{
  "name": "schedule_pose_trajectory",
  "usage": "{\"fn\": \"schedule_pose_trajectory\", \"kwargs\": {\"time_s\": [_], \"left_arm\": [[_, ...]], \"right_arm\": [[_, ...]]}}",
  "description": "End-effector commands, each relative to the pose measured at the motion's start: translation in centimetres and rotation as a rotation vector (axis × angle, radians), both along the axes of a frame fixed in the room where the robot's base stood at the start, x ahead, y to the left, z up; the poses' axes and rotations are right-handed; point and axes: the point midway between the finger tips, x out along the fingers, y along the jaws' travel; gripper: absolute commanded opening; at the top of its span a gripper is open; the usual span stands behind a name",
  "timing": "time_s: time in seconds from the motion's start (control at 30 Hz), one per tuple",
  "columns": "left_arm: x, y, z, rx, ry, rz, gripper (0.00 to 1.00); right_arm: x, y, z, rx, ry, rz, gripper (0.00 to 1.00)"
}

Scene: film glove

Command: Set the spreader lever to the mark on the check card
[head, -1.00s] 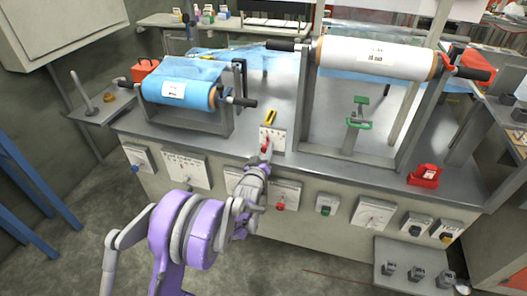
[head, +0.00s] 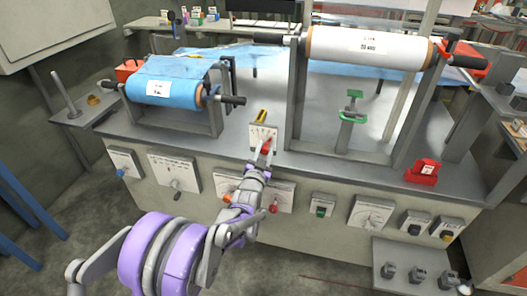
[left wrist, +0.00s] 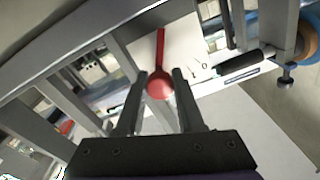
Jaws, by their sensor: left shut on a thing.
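A white scale plate (head: 257,134) with small dark marks stands upright at the front edge of the bench. The red spreader lever (head: 266,146) lies in front of it, leaning to the right of the plate's middle. My left gripper (head: 260,166) is at the lever's lower end. In the left wrist view, my left gripper (left wrist: 160,88) is shut on the lever's round red knob (left wrist: 160,86), and the lever's thin red arm runs up across the white plate (left wrist: 185,48). I cannot make out the check card for certain. My right gripper is not in view.
A blue film roll (head: 163,91) sits in a frame at left, a large white roll (head: 368,46) at right. A yellow piece (head: 261,116) is behind the plate. A red block (head: 422,172) stands at the front right. Knob panels line the bench front, below my arm.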

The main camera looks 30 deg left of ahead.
Motion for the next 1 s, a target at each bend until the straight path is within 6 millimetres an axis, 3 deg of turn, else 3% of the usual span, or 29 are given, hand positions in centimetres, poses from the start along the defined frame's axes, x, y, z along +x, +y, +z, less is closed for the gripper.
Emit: {"fn": "schedule_pose_trajectory", "kwargs": {"time_s": [0.6,0.63,0.7,0.8,1.0], "left_arm": [[0.02,-0.23,-0.14,0.045,0.012,-0.001,0.00],[0.02,-0.23,-0.14,0.045,0.012,-0.001,0.38],[0.03,-0.23,-0.13,0.045,0.012,-0.001,0.51],[0.02,-0.22,-0.12,0.044,0.011,0.000,0.67],[0.04,-0.19,-0.10,0.044,0.011,0.000,0.67]], "right_arm": [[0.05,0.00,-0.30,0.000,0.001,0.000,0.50],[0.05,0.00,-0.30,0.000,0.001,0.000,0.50],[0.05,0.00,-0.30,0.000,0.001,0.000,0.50],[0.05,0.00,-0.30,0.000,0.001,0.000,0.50],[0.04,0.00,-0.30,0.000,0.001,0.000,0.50]]}}
